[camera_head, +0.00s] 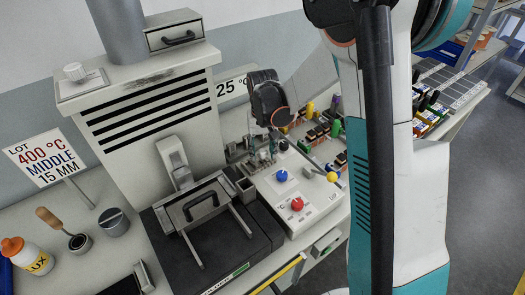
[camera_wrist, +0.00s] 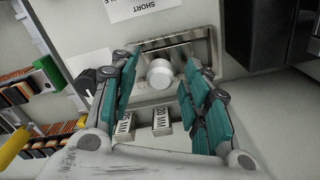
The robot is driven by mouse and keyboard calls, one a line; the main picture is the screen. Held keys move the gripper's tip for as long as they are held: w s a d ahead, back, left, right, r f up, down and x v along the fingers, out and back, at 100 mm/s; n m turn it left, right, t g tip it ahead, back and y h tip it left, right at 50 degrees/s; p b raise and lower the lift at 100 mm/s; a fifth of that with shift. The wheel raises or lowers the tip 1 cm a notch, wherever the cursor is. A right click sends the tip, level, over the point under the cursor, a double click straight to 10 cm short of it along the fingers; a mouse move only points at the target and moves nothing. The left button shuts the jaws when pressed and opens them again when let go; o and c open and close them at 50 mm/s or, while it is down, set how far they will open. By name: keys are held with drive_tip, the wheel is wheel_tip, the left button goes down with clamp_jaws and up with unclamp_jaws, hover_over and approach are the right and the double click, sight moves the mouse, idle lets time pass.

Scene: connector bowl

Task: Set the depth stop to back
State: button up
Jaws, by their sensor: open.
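A round white knob (camera_wrist: 159,73) stands in a metal recessed plate (camera_wrist: 205,45) in the wrist view; it looks like the depth stop's handle. My gripper (camera_wrist: 158,80) is open, with one teal-padded finger on each side of the knob. Gaps show between knob and pads, so I see no grip on it. In the head view my gripper (camera_head: 262,148) points down over the back left of the light grey control box (camera_head: 310,200). There the knob is hidden. I cannot tell which position the stop is in.
Two metal blocks marked 20 MM (camera_wrist: 162,120) and 25 MM (camera_wrist: 124,125) lie near the plate. A furnace (camera_head: 150,100) stands at left; coloured connectors stand behind.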

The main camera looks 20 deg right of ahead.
drive_tip(key=shift+c, duration=0.3)
clamp_jaws()
drive_tip(key=shift+w+d, duration=0.3)
drive_tip(key=shift+d, duration=0.5)
drive_tip(key=shift+o, duration=0.3)
unclamp_jaws()
drive_tip(key=shift+d, duration=0.1)
wheel_tip(320, 180, up, 12)
